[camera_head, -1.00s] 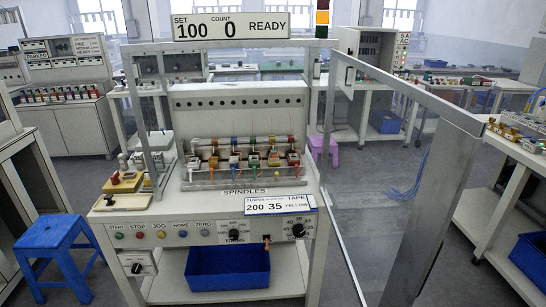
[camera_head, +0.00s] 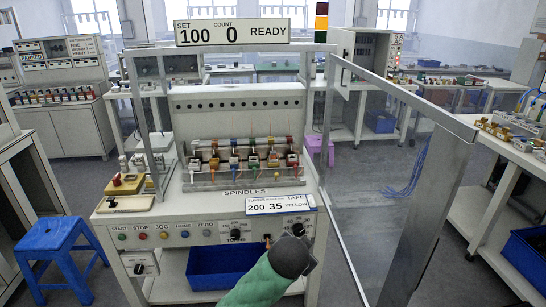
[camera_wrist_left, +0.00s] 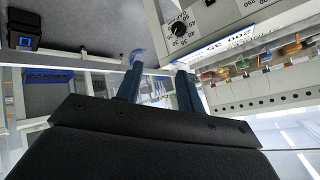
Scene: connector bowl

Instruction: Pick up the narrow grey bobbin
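I cannot single out the narrow grey bobbin in either view. In the left wrist view this row (camera_wrist_left: 255,62) shows upside down at the right. My left gripper (camera_wrist_left: 158,88) has its two dark fingers apart with nothing seen between them. It is near the machine's front panel and knob (camera_wrist_left: 180,28). In the head view a green arm link of mine with a dark end (camera_head: 290,255) covers part of the panel; no fingers show there. My right gripper is not seen.
A framed clear door (camera_head: 375,180) stands open at the machine's right. A blue bin (camera_head: 215,265) sits on the shelf below the panel. A blue stool (camera_head: 60,245) stands at left. A bench (camera_head: 490,215) with metal fixtures is at right. Floor is free between door and bench.

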